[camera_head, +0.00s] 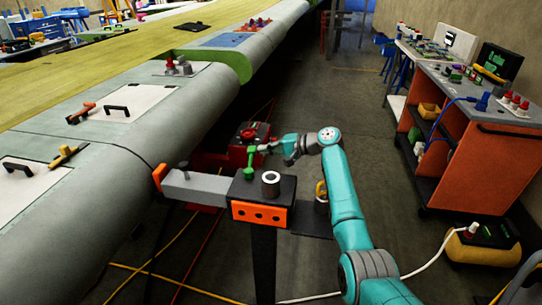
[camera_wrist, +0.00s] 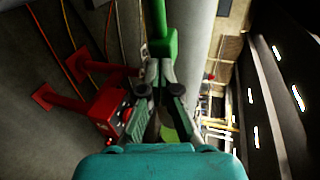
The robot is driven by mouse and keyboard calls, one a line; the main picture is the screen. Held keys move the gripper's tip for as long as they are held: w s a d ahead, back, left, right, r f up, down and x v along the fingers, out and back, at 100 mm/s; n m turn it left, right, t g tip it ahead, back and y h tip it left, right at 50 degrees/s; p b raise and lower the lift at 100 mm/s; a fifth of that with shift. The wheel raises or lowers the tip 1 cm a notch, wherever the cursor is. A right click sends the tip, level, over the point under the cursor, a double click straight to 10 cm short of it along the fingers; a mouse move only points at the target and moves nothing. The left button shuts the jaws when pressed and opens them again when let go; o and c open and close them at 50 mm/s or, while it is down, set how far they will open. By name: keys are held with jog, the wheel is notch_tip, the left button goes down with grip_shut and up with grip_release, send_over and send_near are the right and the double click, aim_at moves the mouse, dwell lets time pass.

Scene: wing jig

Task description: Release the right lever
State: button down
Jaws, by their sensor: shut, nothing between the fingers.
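A green lever (camera_head: 248,172) stands upright on the dark block of a jig post (camera_head: 261,214) with an orange front plate. It also shows in the wrist view as a green block and stalk (camera_wrist: 165,46) just beyond my fingertips. My gripper (camera_head: 264,148) is shut and empty, reaching in from the right beside the top of the lever. In the wrist view my gripper (camera_wrist: 160,66) points toward the green part. I cannot tell whether the fingers touch it.
A grey arm (camera_head: 196,188) with an orange end runs from the post toward the wing (camera_head: 120,170). A red machine (camera_wrist: 108,105) stands on the floor behind the post. An orange workbench (camera_head: 470,135) stands at the right. Cables and hoses cross the floor.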

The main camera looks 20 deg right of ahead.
aim_at(250, 147)
jog(key=shift+n+g+y, duration=0.5)
jog(key=shift+n+g, duration=0.1)
jog(key=shift+w+a, duration=0.4)
jog(key=shift+a, duration=0.5)
jog(key=shift+w+a, duration=0.4)
jog(key=shift+a, duration=0.45)
jog(key=shift+w+a, duration=0.4)
jog(key=shift+a, duration=0.5)
jog(key=shift+a, duration=0.1)
